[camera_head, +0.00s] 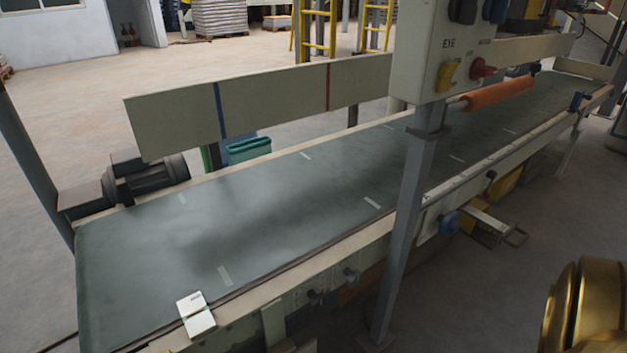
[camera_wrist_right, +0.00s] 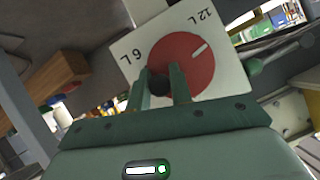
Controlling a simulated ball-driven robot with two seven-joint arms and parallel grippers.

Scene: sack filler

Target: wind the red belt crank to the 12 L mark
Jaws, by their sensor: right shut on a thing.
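The red crank disc (camera_wrist_right: 190,72) shows in the right wrist view, on a pale plate (camera_wrist_right: 130,40) marked 6 L and 12 L. A white line on the disc points up and right, to the right of the 12 L lettering. My right gripper (camera_wrist_right: 168,80) is shut on the crank's dark round knob (camera_wrist_right: 157,83), at the disc's left edge; its fingers hide part of the disc. The crank cannot be made out in the head view. My left gripper is in neither view.
A long conveyor belt (camera_head: 250,215) crosses the head view, with a small white card (camera_head: 196,314) at its near edge. A control box (camera_head: 440,40) on a grey post (camera_head: 405,220) stands before it.

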